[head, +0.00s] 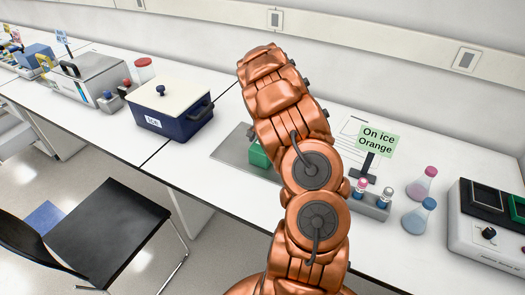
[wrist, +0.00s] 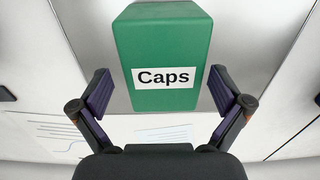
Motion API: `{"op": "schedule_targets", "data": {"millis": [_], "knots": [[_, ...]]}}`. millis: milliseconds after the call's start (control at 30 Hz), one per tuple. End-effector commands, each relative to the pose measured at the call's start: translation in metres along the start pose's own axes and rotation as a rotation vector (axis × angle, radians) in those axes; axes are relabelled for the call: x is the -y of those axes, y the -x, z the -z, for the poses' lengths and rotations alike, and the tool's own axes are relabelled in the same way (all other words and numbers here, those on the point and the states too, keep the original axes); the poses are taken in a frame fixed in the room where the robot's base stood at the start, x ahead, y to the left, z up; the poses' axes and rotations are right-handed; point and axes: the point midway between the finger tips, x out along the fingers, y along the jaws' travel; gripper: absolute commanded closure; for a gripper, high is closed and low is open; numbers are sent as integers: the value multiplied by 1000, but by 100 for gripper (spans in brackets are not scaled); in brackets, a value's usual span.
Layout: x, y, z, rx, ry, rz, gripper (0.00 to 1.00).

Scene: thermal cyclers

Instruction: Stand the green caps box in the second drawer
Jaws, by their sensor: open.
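The green caps box (wrist: 163,45) fills the upper middle of the wrist view, with a white "Caps" label facing the camera. In the head view a corner of the green box (head: 259,157) shows on a grey tray (head: 229,149), mostly hidden behind my arm. My gripper (wrist: 163,90) is open, with one purple-padded finger on each side of the box's near end. Gaps show between both fingers and the box. In the head view my arm hides the gripper.
A dark blue ice box (head: 177,120) stands left on the bench. A black chair (head: 107,230) stands in front.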

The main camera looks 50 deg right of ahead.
Motion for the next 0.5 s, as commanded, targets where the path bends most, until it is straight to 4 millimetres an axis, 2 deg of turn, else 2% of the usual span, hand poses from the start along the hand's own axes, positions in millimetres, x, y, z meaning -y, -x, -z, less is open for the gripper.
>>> {"op": "schedule_targets", "data": {"millis": [200,467,500], "knots": [[-1,-24,0,1,-1,-1,0],[0,-27,1,-1,-2,0,0],[0,-27,0,0,-2,0,4]]}}
